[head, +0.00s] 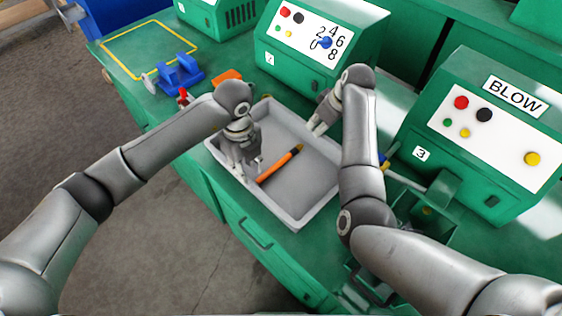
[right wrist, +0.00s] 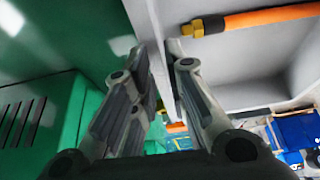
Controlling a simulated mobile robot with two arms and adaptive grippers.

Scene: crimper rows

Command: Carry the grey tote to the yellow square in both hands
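The grey tote (head: 310,185) sits on the green bench, a shallow open box with an orange tool (head: 280,164) with a dark tip lying inside. The yellow square (head: 150,50) is an outline on the bench top at the far left. My left gripper (head: 246,174) is at the tote's left wall, fingers pointing down; how tightly they close there cannot be told. My right gripper (head: 318,124) is at the opposite wall.
A blue fixture (head: 180,74) and an orange block (head: 228,76) stand between the tote and the square. A green machine with dial numbers (head: 320,45) stands behind, and a BLOW machine (head: 485,130) stands at the right. The bench's front edge runs close along the tote.

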